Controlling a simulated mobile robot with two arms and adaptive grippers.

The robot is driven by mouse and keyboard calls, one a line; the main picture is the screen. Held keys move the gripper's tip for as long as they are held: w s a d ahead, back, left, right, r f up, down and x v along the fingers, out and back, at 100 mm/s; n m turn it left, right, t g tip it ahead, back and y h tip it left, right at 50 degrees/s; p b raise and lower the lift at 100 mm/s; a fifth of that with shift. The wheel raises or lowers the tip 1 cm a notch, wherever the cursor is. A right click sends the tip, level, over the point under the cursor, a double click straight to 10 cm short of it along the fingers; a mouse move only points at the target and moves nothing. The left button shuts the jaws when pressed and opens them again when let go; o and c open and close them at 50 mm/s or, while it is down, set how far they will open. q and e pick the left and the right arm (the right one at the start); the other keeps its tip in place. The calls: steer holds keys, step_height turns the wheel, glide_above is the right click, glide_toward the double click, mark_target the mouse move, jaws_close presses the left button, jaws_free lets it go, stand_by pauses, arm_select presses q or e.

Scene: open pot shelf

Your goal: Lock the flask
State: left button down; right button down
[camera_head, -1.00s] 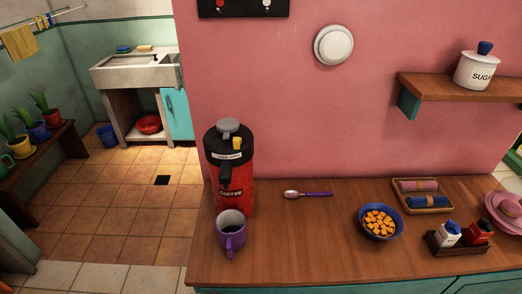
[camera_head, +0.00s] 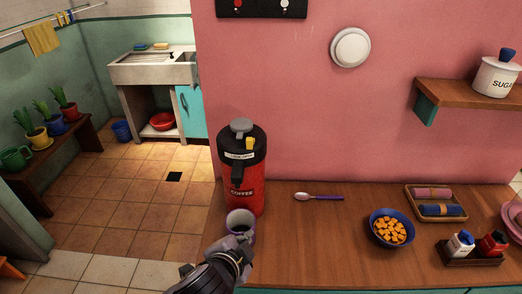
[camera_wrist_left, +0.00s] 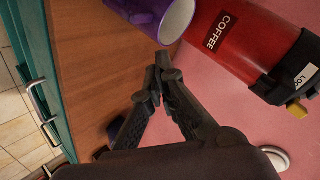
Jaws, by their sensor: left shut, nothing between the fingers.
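The flask (camera_head: 243,185) is red with a black top, a grey knob, a yellow tab (camera_head: 250,143) and a COFFEE label. It stands upright near the counter's left end. In the left wrist view the flask (camera_wrist_left: 245,40) shows at the top right, with its yellow tab (camera_wrist_left: 297,109) at the right edge. My left gripper (camera_head: 240,243) is in front of the purple mug (camera_head: 240,218) and hides much of it. In the left wrist view the left gripper (camera_wrist_left: 163,60) is shut and empty, its tips just below the mug (camera_wrist_left: 174,20). The right gripper is out of view.
The wooden counter (camera_head: 320,240) holds a spoon (camera_head: 320,197), a blue bowl (camera_head: 391,228) of orange cubes, a tray (camera_head: 435,205) with rolled cloths and a caddy (camera_head: 472,256) with two shakers. The counter is clear between mug and bowl. A shelf (camera_head: 470,95) juts from the wall.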

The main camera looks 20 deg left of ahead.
mark_target(250, 141)
arm_select(q)
steer(key=w+d+r+m+t+h, duration=0.1)
steer(key=w+r+m+t, duration=0.1)
steer(key=r, duration=0.5)
steer(key=w+d+r+m+t, duration=0.1)
steer(key=w+r+m+t, duration=0.2)
steer(key=r+m+t, duration=0.2)
steer(key=shift+d+r+m+h, duration=0.35)
steer(key=shift+r+m, duration=0.75)
steer(key=shift+r, duration=0.65)
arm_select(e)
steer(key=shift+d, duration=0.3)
